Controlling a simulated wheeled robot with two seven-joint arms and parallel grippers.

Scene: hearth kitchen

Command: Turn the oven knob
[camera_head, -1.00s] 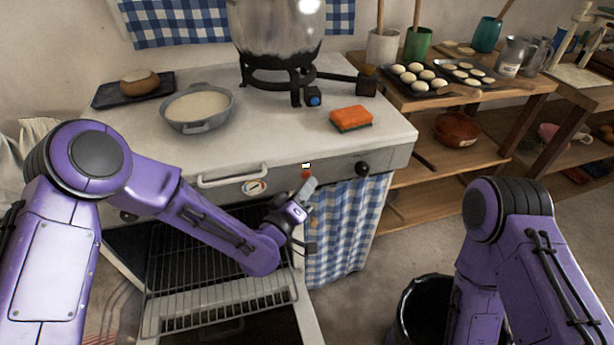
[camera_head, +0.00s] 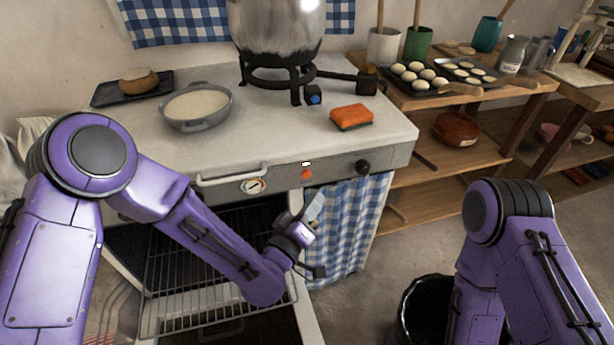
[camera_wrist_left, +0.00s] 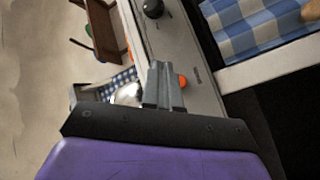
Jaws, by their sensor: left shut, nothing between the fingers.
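The oven's front panel carries a black round knob (camera_head: 362,167) near its right end. It also shows at the top of the left wrist view (camera_wrist_left: 152,8). An orange-red round button or lamp (camera_head: 307,174) sits on the panel to its left, and shows beside the fingertips in the left wrist view (camera_wrist_left: 183,81). My left gripper (camera_head: 315,205) is shut and empty, in front of and below the panel, left of and lower than the black knob. Its fingers (camera_wrist_left: 162,80) appear close together in the left wrist view. My right gripper is not in view.
The oven door (camera_head: 310,322) is open below, with a wire rack (camera_head: 175,275) exposed. A checked curtain (camera_head: 345,225) hangs under the black knob. A dark bin (camera_head: 425,305) stands on the floor.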

